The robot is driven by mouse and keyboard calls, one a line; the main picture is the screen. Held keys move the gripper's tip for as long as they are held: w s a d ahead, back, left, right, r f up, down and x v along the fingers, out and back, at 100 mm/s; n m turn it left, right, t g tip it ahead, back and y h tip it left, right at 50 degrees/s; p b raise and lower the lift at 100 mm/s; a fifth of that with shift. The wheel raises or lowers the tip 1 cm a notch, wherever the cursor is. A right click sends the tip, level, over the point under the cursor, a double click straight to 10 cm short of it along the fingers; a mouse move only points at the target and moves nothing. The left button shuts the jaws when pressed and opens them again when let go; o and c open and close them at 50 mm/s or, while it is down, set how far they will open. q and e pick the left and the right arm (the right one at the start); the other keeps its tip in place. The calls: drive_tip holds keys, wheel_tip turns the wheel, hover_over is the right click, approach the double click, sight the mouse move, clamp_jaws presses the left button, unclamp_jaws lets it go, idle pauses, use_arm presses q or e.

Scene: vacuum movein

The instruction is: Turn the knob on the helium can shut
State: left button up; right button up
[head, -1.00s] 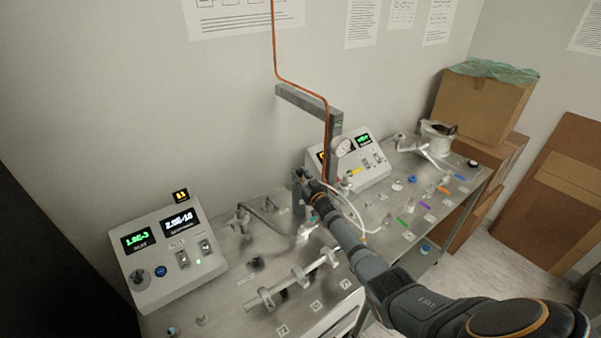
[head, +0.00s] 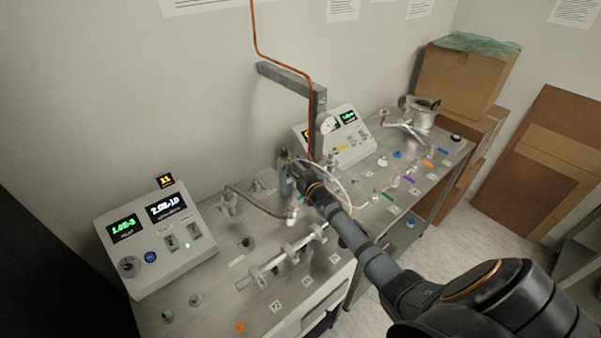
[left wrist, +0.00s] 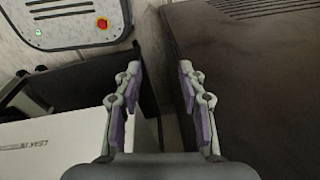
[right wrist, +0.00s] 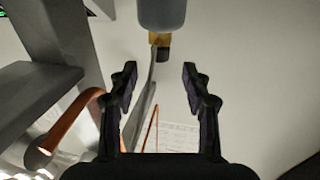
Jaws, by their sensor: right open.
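The helium can appears to be the slim grey cylinder (head: 284,178) standing by the post at the back of the bench. In the right wrist view its grey body (right wrist: 161,12) comes in from the top edge, with a brass fitting (right wrist: 159,39) and a small dark piece, possibly the knob (right wrist: 163,54). My right gripper (right wrist: 160,88) is open and empty, its fingers pointing toward the can with a visible gap. In the head view my right gripper (head: 296,170) is beside the can, partly hidden by its own wrist. My left gripper (left wrist: 160,90) is open and empty.
A grey post with an arm (head: 318,120) and a copper pipe (head: 310,95) stand close to my right gripper. Control boxes (head: 155,240) (head: 335,135) sit on the bench. A hose and a metal tube (head: 285,255) lie nearby. Cardboard boxes (head: 460,80) stand at right.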

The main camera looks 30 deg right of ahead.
drive_tip(key=s, duration=0.6)
drive_tip(key=shift+a, duration=0.15)
drive_tip(key=shift+r, duration=0.1)
